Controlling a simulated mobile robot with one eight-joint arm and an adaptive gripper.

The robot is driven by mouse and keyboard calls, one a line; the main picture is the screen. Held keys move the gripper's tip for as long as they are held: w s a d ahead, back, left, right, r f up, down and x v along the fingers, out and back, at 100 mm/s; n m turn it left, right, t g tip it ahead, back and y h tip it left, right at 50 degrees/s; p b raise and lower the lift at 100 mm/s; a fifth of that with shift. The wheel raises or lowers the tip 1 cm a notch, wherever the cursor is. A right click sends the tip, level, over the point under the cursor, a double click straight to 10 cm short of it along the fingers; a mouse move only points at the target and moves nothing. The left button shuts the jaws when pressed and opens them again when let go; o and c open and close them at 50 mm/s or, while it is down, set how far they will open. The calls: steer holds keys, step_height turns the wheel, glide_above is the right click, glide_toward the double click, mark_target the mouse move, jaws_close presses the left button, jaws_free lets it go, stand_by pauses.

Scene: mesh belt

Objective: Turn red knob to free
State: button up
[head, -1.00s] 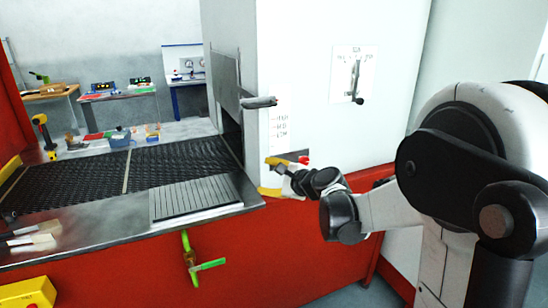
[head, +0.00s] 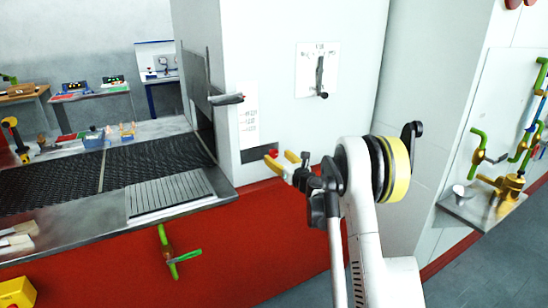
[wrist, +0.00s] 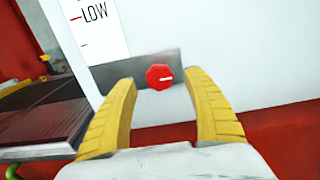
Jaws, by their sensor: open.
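The red knob (wrist: 160,77) is a small red octagon with a short white mark on its right half, mounted on a dark grey plate (wrist: 110,72) on the white cabinet. In the head view the knob (head: 274,153) shows just above my gripper (head: 283,161). In the wrist view my gripper (wrist: 163,105) is open, with its yellow fingers to the left and right of the knob and nothing between them. The knob appears beyond the fingertips, apart from them; the exact gap cannot be told. No "free" label is readable.
A scale strip with "LOW" (wrist: 95,15) is above left of the knob. A lever panel (head: 317,70) is higher on the white cabinet. The mesh belt (head: 150,158) lies to the left. A grey handle (head: 226,99) juts out above the gripper. Green-handled valves (head: 478,145) are at the right.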

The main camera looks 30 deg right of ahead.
mark_target(275, 155)
steer(key=shift+w+a, duration=0.1)
steer(key=shift+w, duration=1.5)
steer(key=c, duration=1.2)
steer(key=shift+b, duration=0.3)
steer(key=n, duration=0.4)
steer(key=shift+n+b, duration=0.3)
steer(key=shift+n, duration=0.1)
steer(key=n, duration=0.9)
steer(key=shift+b, duration=0.4)
steer(key=shift+n, duration=2.1)
